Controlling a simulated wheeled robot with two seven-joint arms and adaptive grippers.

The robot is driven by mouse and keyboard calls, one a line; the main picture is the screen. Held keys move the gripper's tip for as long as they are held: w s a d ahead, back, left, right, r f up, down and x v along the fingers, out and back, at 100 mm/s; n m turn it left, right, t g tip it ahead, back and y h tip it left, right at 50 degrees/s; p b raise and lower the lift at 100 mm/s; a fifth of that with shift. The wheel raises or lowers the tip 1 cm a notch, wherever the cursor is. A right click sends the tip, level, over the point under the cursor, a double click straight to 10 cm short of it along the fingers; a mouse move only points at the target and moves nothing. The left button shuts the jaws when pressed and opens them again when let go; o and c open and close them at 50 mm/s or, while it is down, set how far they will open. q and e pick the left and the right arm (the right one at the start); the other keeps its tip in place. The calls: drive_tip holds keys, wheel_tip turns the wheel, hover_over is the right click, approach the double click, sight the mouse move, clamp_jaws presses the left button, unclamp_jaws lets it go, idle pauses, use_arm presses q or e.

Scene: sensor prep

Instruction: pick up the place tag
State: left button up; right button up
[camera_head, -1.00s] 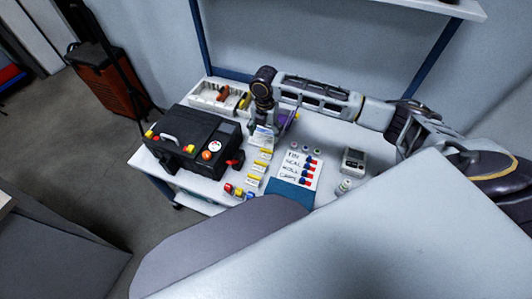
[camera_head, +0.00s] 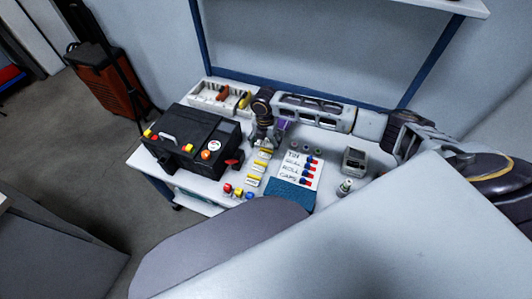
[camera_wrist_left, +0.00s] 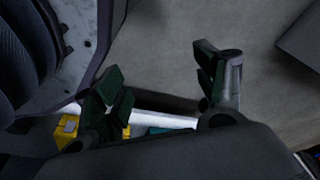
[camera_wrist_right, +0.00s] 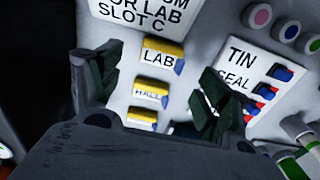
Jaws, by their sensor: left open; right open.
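Several yellow-and-white place tags lie in a row on the white table. In the right wrist view the LAB tag (camera_wrist_right: 161,55) is farthest up, the HALL tag (camera_wrist_right: 150,95) is below it, and another tag (camera_wrist_right: 141,118) is partly hidden by my gripper body. The row also shows in the head view (camera_head: 254,181). My right gripper (camera_wrist_right: 155,88) is open and empty, its fingers on either side of the row in that view. In the head view it (camera_head: 268,143) hangs over the row's far end. My left gripper (camera_wrist_left: 160,88) is open and empty.
A white card reading "LAB SLOT C" (camera_wrist_right: 135,10) lies beyond the tags. A checklist board (camera_head: 299,170) is right of them. A black case (camera_head: 195,143) stands left, a white bin (camera_head: 212,97) behind, and a small grey device (camera_head: 354,161) at right.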

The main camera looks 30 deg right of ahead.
sight(265, 155)
drive_tip(key=shift+f, duration=0.1)
drive_tip(key=shift+f, duration=0.45)
drive_tip(key=shift+w+f+b, duration=0.1)
drive_tip(key=shift+f+b, duration=0.3)
drive_tip(key=shift+f, duration=0.3)
use_arm(q)
drive_tip(key=shift+w+d+r+b, duration=0.1)
drive_tip(key=shift+w+d+r, duration=0.15)
drive_tip(key=shift+r, duration=0.35)
drive_tip(key=shift+w+d+r+b, duration=0.1)
drive_tip(key=shift+w+d+r, duration=0.15)
drive_tip(key=shift+r, duration=0.4)
drive_tip(key=shift+w+d+r+b, duration=0.1)
drive_tip(key=shift+w+d+r, duration=0.15)
drive_tip(key=shift+r, duration=0.35)
use_arm(e)
drive_tip(key=shift+d+f, duration=0.1)
drive_tip(key=shift+f, duration=1.25)
drive_tip(key=shift+c, duration=0.4)
drive_tip(key=c, duration=0.8)
